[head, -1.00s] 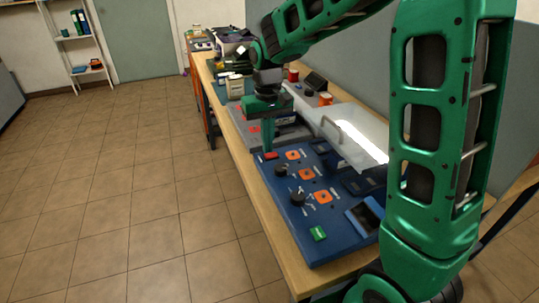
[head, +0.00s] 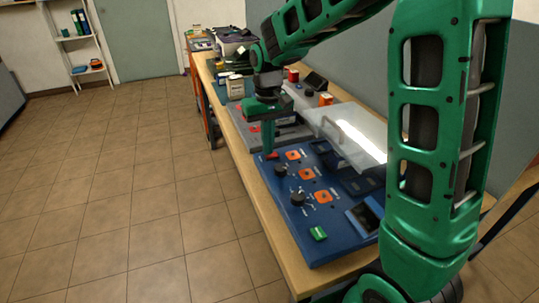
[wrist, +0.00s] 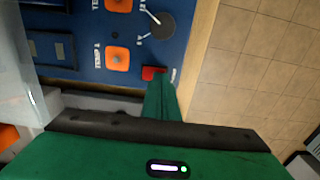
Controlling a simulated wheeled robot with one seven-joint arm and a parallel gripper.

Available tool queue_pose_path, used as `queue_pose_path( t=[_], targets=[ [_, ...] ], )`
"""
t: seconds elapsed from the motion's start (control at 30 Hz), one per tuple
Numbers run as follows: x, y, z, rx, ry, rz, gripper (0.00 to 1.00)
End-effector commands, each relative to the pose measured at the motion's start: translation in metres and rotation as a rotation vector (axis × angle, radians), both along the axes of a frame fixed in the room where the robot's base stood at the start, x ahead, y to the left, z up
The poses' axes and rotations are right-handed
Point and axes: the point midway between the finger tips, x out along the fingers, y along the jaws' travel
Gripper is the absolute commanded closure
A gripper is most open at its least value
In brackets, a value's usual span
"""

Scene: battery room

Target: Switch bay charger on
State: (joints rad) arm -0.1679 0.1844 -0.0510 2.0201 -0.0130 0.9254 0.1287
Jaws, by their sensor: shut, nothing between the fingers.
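The bay charger is a blue panel (head: 318,225) on the bench, with orange squares, black knobs and white markings. A red rocker switch (head: 274,155) sits at its far left corner; it also shows in the wrist view (wrist: 149,73). A green switch (head: 318,233) is at the near end. My green gripper (head: 269,149) points down with shut, empty fingers at the red switch. In the wrist view the fingertips (wrist: 159,82) cover part of the switch and appear to touch it. I cannot tell whether it is on.
A clear cover with a handle (head: 345,133) stands right of the panel, close to my gripper. A grey unit (head: 290,133) lies behind the panel. Cans and boxes crowd the bench's far end. The tiled floor (head: 150,200) on the left is clear.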

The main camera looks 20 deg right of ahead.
Motion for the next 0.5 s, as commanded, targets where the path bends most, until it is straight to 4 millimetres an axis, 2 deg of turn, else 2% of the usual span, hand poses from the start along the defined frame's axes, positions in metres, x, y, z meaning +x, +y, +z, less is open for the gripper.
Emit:
queue_pose_path(
  t=[0.5],
  targets=[
    [0.0001,-0.0002,-0.0068,0.0,0.0,0.0,1.0]
  ],
)
